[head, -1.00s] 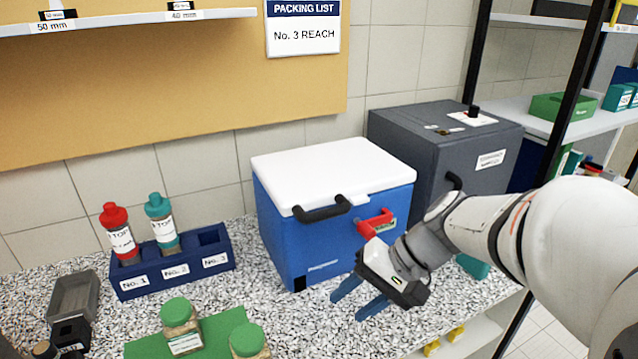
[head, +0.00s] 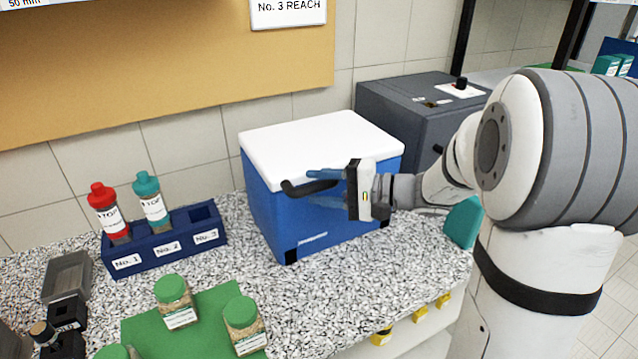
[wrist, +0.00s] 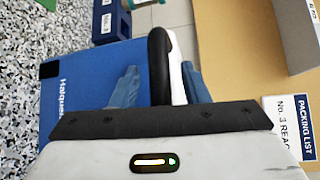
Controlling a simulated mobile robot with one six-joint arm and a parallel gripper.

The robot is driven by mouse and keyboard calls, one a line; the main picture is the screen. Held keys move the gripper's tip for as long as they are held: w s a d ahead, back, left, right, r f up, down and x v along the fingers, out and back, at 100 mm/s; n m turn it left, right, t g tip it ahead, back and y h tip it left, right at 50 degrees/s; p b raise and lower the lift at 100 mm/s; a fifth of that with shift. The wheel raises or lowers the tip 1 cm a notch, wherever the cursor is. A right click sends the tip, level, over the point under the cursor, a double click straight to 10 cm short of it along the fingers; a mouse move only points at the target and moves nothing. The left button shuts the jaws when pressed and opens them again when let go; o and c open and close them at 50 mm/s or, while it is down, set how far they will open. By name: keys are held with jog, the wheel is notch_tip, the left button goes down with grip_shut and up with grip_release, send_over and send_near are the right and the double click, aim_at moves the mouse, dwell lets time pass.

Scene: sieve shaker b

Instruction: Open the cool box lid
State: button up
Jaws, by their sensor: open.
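The cool box (head: 275,215) is blue, with a white lid (head: 320,145) that lies shut on top. A black handle (head: 300,188) sticks out from the lid's front edge. My gripper (head: 312,187) is level with the handle and reaches it from the right. In the wrist view the black handle (wrist: 158,65) stands between the two open blue fingers of my gripper (wrist: 160,78), with a gap on each side. The box's red latch is hidden behind my gripper in the head view.
A dark blue rack (head: 165,240) with a red-capped bottle (head: 108,212) and a teal-capped bottle (head: 151,200) stands left of the box. Green-lidded jars (head: 175,300) stand on a green mat (head: 205,318) in front. A grey machine (head: 385,105) stands behind the box.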

jog(key=shift+w+a+f, duration=0.1)
jog(key=shift+w+a, duration=0.05)
jog(key=shift+a, duration=0.35)
grip_shut()
dwell(0.3)
